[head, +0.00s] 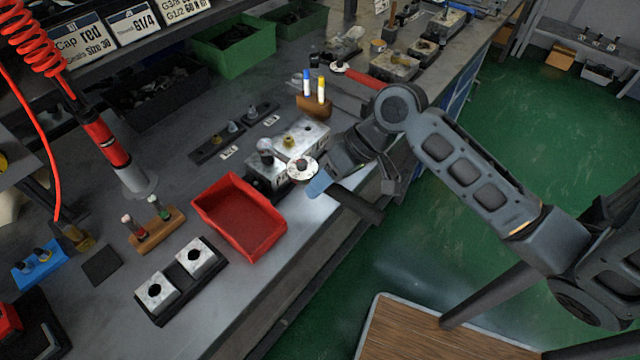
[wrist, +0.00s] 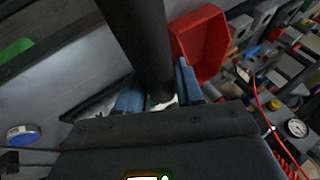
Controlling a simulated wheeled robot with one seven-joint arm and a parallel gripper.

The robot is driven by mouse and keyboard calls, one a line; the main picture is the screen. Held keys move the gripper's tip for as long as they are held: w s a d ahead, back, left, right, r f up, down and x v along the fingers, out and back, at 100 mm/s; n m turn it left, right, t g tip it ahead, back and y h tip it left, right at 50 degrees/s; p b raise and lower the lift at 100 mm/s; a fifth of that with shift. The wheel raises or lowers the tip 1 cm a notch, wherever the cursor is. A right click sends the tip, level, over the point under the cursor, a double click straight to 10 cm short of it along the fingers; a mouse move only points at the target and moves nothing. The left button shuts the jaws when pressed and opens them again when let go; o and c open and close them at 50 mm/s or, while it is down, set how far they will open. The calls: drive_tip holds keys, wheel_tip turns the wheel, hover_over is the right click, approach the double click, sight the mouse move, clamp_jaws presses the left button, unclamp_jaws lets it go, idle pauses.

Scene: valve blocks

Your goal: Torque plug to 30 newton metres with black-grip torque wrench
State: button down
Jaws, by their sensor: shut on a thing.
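In the head view the black-grip torque wrench has a round white dial head (head: 302,169) and a black grip (head: 363,207) reaching down and right past the bench edge. My gripper (head: 320,184), with blue fingertips, is shut on it close behind the dial. In the wrist view the black grip (wrist: 140,40) runs up between the blue fingertips of my gripper (wrist: 160,88). The dial head is beside a dark-based valve block (head: 262,186) with a grey knob-like top. A silver block (head: 305,137) with a brass plug (head: 289,139) lies just behind. Whether the wrench is seated on a plug is hidden.
A red bin (head: 240,218) stands left of the wrench and two bored silver blocks (head: 175,275) in front. A red-grip wrench (head: 364,78) lies farther back. A wooden marker holder (head: 314,105) stands behind the silver block.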

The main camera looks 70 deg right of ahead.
drive_tip(key=shift+d, duration=0.2)
drive_tip(key=shift+r, duration=0.1)
idle(0.4)
drive_tip(key=shift+r, duration=3.8)
drive_tip(key=shift+s, duration=0.1)
